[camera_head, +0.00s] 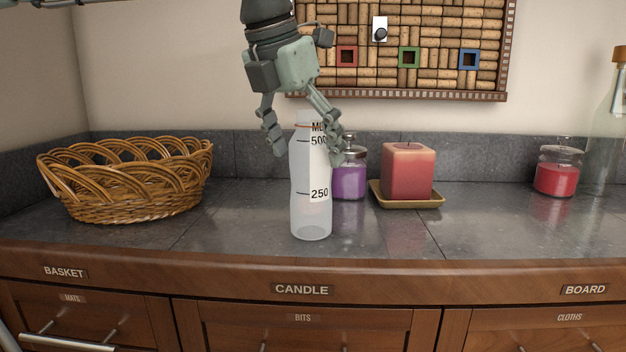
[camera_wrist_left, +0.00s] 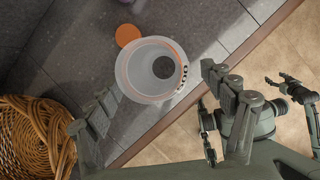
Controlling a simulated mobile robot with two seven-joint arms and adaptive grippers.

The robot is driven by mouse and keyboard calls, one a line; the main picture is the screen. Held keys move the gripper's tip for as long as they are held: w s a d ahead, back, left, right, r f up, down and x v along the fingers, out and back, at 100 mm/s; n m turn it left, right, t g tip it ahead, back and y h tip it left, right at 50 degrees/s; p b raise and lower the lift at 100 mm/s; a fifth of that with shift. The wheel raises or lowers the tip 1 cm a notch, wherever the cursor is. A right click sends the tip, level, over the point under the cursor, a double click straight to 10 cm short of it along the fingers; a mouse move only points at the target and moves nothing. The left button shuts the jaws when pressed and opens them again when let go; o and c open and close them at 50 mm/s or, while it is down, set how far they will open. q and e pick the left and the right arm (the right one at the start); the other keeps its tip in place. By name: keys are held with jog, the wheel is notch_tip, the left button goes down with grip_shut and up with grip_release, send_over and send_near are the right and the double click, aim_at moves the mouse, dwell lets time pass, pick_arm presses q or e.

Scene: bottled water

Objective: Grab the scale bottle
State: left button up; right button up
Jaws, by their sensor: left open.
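The scale bottle (camera_head: 311,212) is pale, translucent and upright on the grey counter, with 250 and 500 ML marks. In the left wrist view its round top (camera_wrist_left: 150,70) lies between my fingers. My left gripper (camera_head: 308,153) points down over the bottle, open, with one finger on each side of its upper part. The left finger stands apart from it; whether the right one touches, I cannot tell. Parts of what seems to be my right gripper (camera_wrist_left: 255,120) show low at the right of the left wrist view, with its jaws unclear.
A wicker basket (camera_head: 125,180) stands left. A purple jar (camera_head: 350,180) is close behind the bottle, and a red candle (camera_head: 407,170) is right of it. An orange disc (camera_wrist_left: 127,35) lies behind the bottle. A red jar (camera_head: 558,174) and glass bottle (camera_head: 602,140) stand far right.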

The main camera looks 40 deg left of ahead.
pick_arm(q)
jog(key=x, duration=0.3)
jog(key=shift+w+a+f, duration=0.1)
jog(key=shift+w+f, duration=0.05)
jog(key=shift+f, duration=0.2)
jog(key=shift+w, duration=0.1)
jog(key=c, duration=1.4)
pick_arm(e)
jog(key=shift+w+a+f, duration=0.1)
jog(key=shift+w+f, duration=0.2)
jog(key=shift+f, duration=0.1)
